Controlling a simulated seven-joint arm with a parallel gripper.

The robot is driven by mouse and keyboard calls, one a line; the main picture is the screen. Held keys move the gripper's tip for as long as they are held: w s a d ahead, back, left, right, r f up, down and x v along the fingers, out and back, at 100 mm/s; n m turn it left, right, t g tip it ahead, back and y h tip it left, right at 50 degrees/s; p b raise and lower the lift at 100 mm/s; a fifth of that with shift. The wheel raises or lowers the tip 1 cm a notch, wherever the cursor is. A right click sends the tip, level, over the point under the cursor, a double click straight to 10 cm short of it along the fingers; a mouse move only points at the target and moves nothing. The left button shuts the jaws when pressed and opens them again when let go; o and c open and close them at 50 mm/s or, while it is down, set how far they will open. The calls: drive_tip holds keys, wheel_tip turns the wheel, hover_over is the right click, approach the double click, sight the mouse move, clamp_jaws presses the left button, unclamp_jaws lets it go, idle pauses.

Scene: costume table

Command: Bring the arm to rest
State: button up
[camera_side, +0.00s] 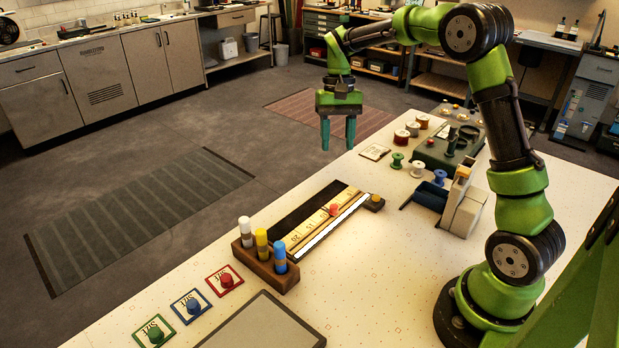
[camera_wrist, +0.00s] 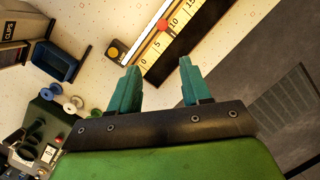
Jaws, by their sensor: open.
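My gripper (camera_side: 338,133) hangs in the air near the far-left edge of the costume table (camera_side: 350,260), fingers pointing down. Its two teal fingers are apart with nothing between them. They also show in the wrist view (camera_wrist: 158,88), open and empty. My green arm is raised and bent, reaching out from its base at the right of the table. The gripper is well above the table top and touches nothing.
A numbered ruler strip (camera_side: 312,222) with a red slider lies below. A wooden block (camera_side: 266,262) holds three capped bottles. Coloured cards with knobs (camera_side: 190,306) lie at the front left. Spools (camera_side: 417,169), a blue tray (camera_side: 431,194) and a green case (camera_side: 440,152) stand towards the back.

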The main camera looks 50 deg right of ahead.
drive_tip(key=s+a+r+n+t, duration=0.2)
drive_tip(key=s+a, duration=0.4)
drive_tip(key=s, duration=0.3)
drive_tip(key=s+a+r+n+t, duration=0.2)
drive_tip(key=s+a+r+t, duration=0.3)
drive_tip(key=s, duration=0.4)
drive_tip(key=shift+a+r+t, duration=0.25)
drive_tip(key=shift+a+t, duration=0.65)
drive_tip(key=shift+t, duration=0.1)
